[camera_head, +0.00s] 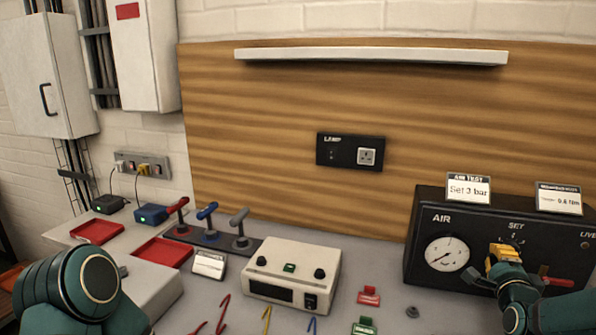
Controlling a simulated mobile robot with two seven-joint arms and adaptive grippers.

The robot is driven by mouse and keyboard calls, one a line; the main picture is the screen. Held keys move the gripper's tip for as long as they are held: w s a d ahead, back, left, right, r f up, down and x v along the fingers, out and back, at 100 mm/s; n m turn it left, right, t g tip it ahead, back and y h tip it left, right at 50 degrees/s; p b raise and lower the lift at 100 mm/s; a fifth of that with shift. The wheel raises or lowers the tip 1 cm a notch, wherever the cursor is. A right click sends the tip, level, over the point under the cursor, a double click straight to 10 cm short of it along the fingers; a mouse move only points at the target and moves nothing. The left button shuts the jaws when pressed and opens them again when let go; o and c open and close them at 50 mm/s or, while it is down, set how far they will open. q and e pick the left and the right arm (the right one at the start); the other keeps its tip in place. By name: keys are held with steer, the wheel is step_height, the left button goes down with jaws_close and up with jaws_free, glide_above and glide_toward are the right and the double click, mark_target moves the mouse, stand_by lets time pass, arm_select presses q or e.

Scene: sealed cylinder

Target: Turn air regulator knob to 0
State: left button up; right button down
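The black air panel (425,225) stands on the bench at the right, with "AIR" and "SET" lettering. Its round white gauge (447,253) has a dark needle that seems to point to the lower left; the numbers are too small to read. My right gripper (503,258) is at the panel just below "SET", where yellow parts show in front of the panel face. It covers the regulator knob area, so the knob's angle is hidden and I cannot tell whether the fingers grip it. Only my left arm shows at the lower left; its gripper is out of view.
A card reading "Set 3 bar" (469,188) stands on the panel, with another card (559,199) beside it. A red lever (558,282) is close right of my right gripper. A cream instrument box (292,274) and small coloured parts occupy the middle bench.

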steer(key=shift+s+d, duration=0.2)
steer(key=shift+d, duration=0.15)
steer(key=v, duration=0.6)
steer(key=shift+a, duration=0.25)
